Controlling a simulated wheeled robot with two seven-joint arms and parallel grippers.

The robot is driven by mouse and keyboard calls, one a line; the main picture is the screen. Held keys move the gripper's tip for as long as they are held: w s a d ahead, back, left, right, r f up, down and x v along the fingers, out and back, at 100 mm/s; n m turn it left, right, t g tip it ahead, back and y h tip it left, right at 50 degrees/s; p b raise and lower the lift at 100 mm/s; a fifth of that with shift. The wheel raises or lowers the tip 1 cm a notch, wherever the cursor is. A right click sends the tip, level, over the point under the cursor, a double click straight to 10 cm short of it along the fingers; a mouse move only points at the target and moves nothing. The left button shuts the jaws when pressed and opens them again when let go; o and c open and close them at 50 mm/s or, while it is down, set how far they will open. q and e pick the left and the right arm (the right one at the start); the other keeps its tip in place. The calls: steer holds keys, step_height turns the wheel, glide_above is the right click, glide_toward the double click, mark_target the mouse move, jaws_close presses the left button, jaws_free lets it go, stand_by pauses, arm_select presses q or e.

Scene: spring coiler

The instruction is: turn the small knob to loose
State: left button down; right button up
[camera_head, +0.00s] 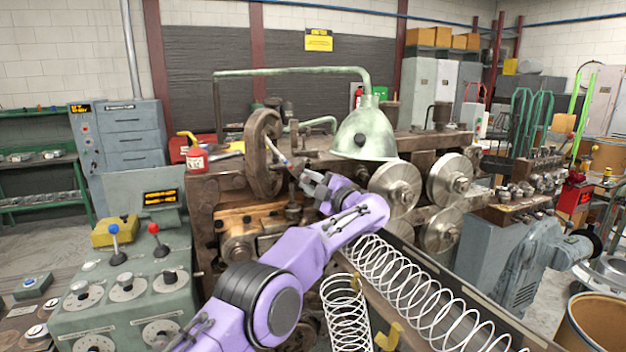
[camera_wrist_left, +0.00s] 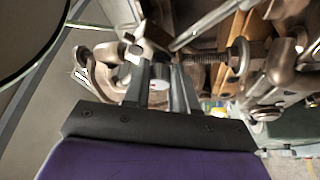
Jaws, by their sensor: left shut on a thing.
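My left gripper (camera_head: 303,178) reaches in over the coiler and sits just right of the large round handwheel (camera_head: 262,152). It is shut on the small knob, a little metal part mostly hidden by the fingers in the head view. In the left wrist view the two grey fingers of the gripper (camera_wrist_left: 162,80) close around the small knob (camera_wrist_left: 160,74), of which only a little shows between them. Its turned position cannot be read. My right gripper is not in view.
A green lamp hood (camera_head: 365,135) hangs just right of the gripper. Steel rollers (camera_head: 397,187) stand to its right. Long coiled springs (camera_head: 420,285) lie in a trough below the arm. A green control console (camera_head: 130,300) with knobs and levers stands at left.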

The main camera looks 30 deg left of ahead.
arm_select(q)
steer(key=shift+s+n+g+p, duration=0.1)
steer(key=shift+n+g+p, duration=0.35)
steer(key=shift+n, duration=0.55)
steer(key=shift+f+h, duration=0.2)
steer(key=shift+h, duration=0.1)
steer(key=c, duration=1)
jaws_free()
steer(key=shift+s, duration=0.1)
steer(key=shift+o, duration=0.6)
steer(key=shift+s+r, duration=0.25)
steer(key=shift+r, duration=0.05)
steer(key=d, duration=0.1)
steer(key=b, duration=0.1)
steer(key=d+f+b, duration=0.1)
steer(key=shift+s+d, duration=0.35)
steer(key=b, duration=0.3)
glide_toward(307, 183)
steer(key=shift+s+d+r, duration=0.2)
steer(key=shift+s+d, duration=0.15)
steer(key=shift+d, duration=0.35)
